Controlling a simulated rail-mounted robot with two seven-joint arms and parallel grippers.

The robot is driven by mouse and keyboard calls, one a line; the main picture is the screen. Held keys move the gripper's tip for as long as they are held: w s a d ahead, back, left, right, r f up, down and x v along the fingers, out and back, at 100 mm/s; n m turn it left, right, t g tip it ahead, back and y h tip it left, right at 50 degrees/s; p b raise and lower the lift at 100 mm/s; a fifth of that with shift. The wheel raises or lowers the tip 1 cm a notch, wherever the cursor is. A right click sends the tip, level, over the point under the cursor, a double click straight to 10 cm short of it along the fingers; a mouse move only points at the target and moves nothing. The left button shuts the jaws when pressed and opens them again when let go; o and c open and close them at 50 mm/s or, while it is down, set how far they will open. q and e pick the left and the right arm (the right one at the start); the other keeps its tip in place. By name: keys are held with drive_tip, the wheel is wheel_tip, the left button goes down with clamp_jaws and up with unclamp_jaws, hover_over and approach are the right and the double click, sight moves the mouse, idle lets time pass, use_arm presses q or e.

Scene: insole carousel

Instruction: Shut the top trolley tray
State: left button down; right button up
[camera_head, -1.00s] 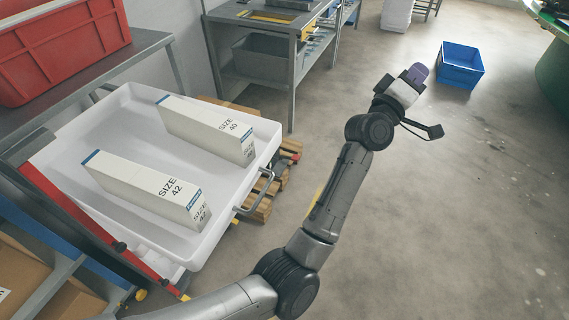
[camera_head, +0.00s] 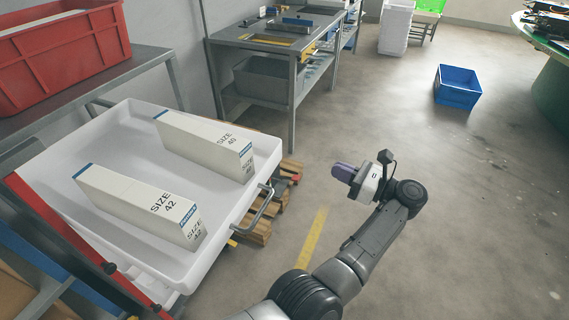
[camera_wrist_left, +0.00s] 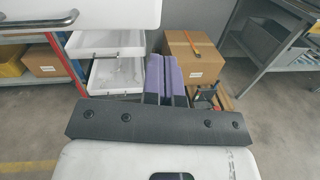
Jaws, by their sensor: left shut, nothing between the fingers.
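The top trolley tray (camera_head: 138,153) is white and stands pulled out from the trolley at the left. It carries two white boxes, SIZE 40 (camera_head: 205,146) and SIZE 42 (camera_head: 140,202). Its grey bar handle (camera_head: 258,210) is on its right side, and nothing grips it. In the left wrist view the tray's underside and front (camera_wrist_left: 95,12) show at the upper left, with the handle (camera_wrist_left: 45,10). My left gripper (camera_head: 343,172) is shut and empty, right of the tray and apart from it, with its purple fingers pointing left. The fingers (camera_wrist_left: 160,75) also show in the wrist view. My right gripper is not in view.
Lower white trays (camera_wrist_left: 106,43) sit under the top one. A cardboard box (camera_wrist_left: 195,58) on a pallet (camera_head: 258,230) stands behind. A red crate (camera_head: 60,55) is on the bench at the left. A workbench (camera_head: 270,38) stands behind. The floor around my left arm is clear.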

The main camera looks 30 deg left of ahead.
use_arm(q)
drive_tip(key=s+n+g, duration=0.2)
drive_tip(key=b, duration=0.3)
approach(276, 161)
drive_tip(key=shift+n+g+h, duration=0.3)
drive_tip(key=a, duration=0.5)
drive_tip(key=s+a, duration=0.1)
drive_tip(key=a, duration=0.1)
drive_tip(key=shift+a+r, duration=0.2)
drive_tip(key=shift+r, duration=0.1)
